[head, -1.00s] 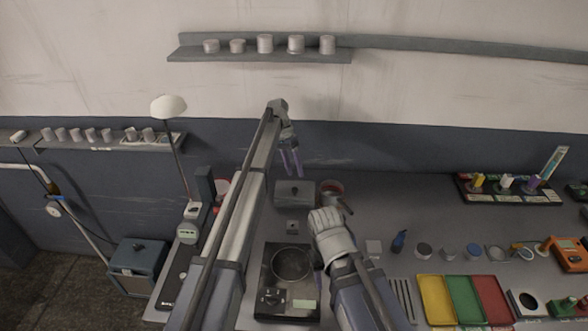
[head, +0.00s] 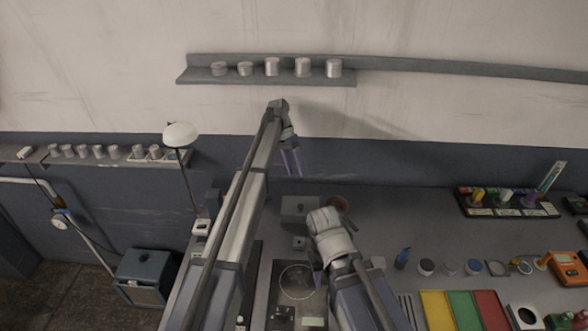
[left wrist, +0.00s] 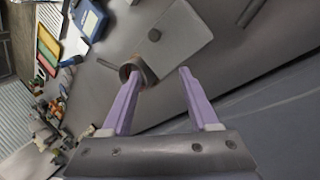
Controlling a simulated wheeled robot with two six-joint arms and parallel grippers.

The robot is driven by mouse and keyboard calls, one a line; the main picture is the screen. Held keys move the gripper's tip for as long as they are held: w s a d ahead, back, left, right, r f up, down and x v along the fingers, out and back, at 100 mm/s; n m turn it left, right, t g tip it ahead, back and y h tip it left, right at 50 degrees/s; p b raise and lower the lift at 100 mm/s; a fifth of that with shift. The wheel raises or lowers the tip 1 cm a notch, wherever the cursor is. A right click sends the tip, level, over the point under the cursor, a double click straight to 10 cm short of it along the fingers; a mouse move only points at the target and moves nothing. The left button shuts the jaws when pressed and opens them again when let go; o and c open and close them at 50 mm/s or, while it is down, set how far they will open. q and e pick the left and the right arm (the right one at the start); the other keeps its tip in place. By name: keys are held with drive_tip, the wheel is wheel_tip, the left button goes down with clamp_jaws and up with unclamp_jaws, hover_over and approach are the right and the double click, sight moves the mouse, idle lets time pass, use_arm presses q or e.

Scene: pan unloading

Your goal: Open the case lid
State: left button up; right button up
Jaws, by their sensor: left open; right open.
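The grey case, with a flat lid (head: 300,204) and a small dark knob, stands at the back of the bench in the head view. The lid shows in the left wrist view (left wrist: 185,35), and its knob (left wrist: 154,35) stands up from it. The lid lies flat and closed. My left gripper (head: 292,174) is open and empty, above and behind the case. In the left wrist view its purple fingers (left wrist: 159,74) are spread, with the knob beyond the tips and apart from them. My right gripper (head: 327,225) is in front of the case's right side; its fingers are mostly hidden.
A reddish round pot (head: 340,203) stands right of the case; it shows near one left fingertip in the left wrist view (left wrist: 138,74). Coloured trays (head: 464,308) are at right. A wall shelf (head: 265,79) holds several cups.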

use_arm(q)
drive_tip(key=shift+w+a+r, duration=0.1)
drive_tip(key=shift+r, duration=0.25)
use_arm(e)
drive_tip(key=shift+a+r, duration=0.1)
drive_tip(key=shift+r, duration=0.25)
use_arm(q)
drive_tip(key=s+f+n+t+y+b, duration=0.1)
drive_tip(key=s+f+b, duration=0.1)
drive_tip(key=s, duration=1.2)
drive_tip(key=s+a+f+n+t+y+b, duration=0.1)
drive_tip(key=s+f, duration=0.4)
drive_tip(key=s, duration=0.9)
drive_tip(key=s+f+n+t+y+b, duration=0.1)
drive_tip(key=s+b, duration=0.4)
drive_tip(key=s, duration=0.9)
drive_tip(key=shift+s+a+f+n+t+y, duration=0.15)
drive_tip(key=shift+f+n+y, duration=0.2)
drive_tip(key=shift+f, duration=0.25)
drive_tip(key=shift+w+a+f+n+t+y, duration=0.15)
drive_tip(key=shift+f+n+y, duration=0.15)
drive_tip(key=shift+f, duration=0.3)
use_arm(e)
wheel_tip(320, 180, down, 8)
drive_tip(key=shift+f, duration=0.25)
use_arm(q)
drive_tip(key=shift+d, duration=0.15)
drive_tip(key=shift+w, duration=0.1)
